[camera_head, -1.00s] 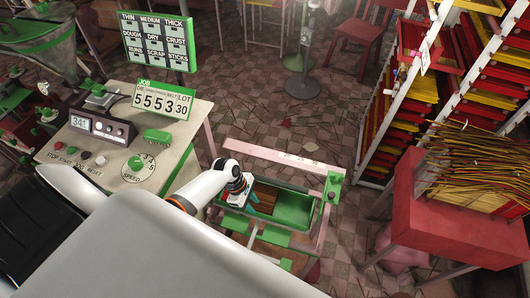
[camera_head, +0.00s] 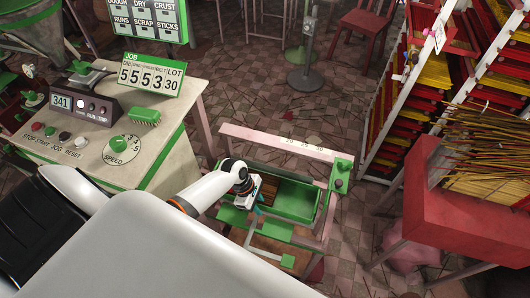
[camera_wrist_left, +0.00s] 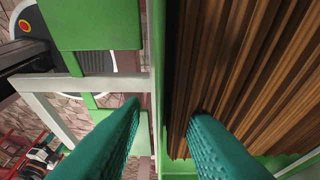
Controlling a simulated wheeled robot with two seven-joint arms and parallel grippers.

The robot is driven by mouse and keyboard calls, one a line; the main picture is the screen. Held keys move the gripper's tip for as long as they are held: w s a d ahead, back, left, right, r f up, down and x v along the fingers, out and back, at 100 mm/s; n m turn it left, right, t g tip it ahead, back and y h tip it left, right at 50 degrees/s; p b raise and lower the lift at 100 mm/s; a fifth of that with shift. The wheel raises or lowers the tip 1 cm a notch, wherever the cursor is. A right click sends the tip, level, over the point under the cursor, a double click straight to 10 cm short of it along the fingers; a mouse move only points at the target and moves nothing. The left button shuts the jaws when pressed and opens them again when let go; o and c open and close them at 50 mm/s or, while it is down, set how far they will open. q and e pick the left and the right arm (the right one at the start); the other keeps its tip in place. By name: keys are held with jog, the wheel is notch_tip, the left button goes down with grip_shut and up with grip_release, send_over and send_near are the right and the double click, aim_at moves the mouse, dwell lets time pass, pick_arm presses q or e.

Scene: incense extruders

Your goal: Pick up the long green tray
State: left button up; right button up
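The long green tray (camera_head: 296,201) sits in a frame at the middle of the head view, holding brown sticks at its left end. My left gripper (camera_head: 256,208) is at that left end. In the left wrist view the teal fingers (camera_wrist_left: 163,112) are apart, one on each side of the tray's green wall (camera_wrist_left: 156,60). One finger is over the brown sticks (camera_wrist_left: 240,70) inside; the other is outside the wall. I see a gap beside the wall and cannot tell whether either finger touches it. My right gripper is not in view.
A pale rail (camera_head: 283,145) runs behind the tray, with a green bracket (camera_head: 341,174) at its right end. A control console (camera_head: 115,125) stands on the left. A red table (camera_head: 450,225) with incense sticks stands on the right.

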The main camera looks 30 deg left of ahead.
pick_arm(q)
grip_shut()
jog(key=shift+r, duration=0.1)
dwell(1.2)
